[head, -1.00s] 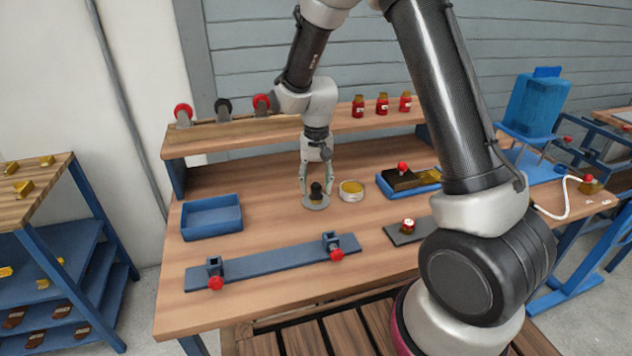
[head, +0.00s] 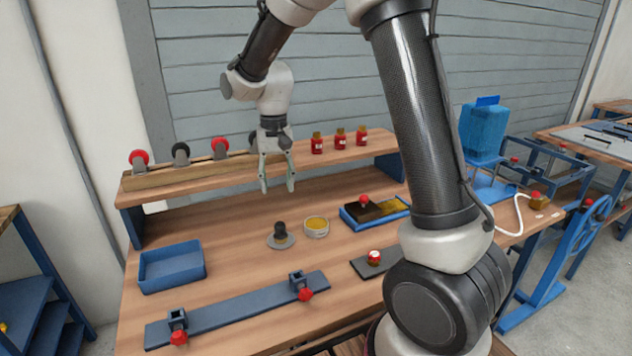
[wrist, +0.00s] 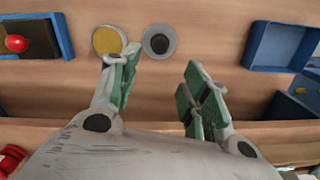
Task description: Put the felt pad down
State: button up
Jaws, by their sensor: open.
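The felt pad, a flat grey disc with a dark upright knob (head: 280,237), lies on the wooden bench top, just left of a round tin with a yellow top (head: 316,227). My gripper (head: 278,188) is open and empty, pointing down well above the pad and apart from it. In the wrist view the pad (wrist: 159,41) shows whole from above, beyond the gap between the open green-lined fingers (wrist: 157,75). The tin (wrist: 108,41) shows there to its left, partly behind a finger.
A blue tray (head: 172,267) stands at the left of the bench. A blue strip with red-knobbed clamps (head: 237,308) lies in front. A blue tray with a dark block (head: 372,212) is right of the tin. A raised shelf (head: 222,173) with small red jars runs behind.

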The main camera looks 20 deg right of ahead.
jog(key=s+d+r+n+t, duration=0.1)
jog(key=s+d+r+t, duration=0.1)
jog(key=s+d+r, duration=0.7)
jog(key=s+d+r+n+t, duration=0.1)
jog(key=s+d, duration=0.1)
jog(key=s, duration=0.7)
jog(key=s+d+r+n+t, duration=0.1)
jog(key=s+d+r, duration=0.1)
jog(key=s, duration=0.6)
jog(key=shift+s+d+r+t, duration=0.3)
jog(key=shift+s+d+t, duration=0.1)
jog(key=shift+d, duration=0.4)
jog(key=shift+o, duration=0.4)
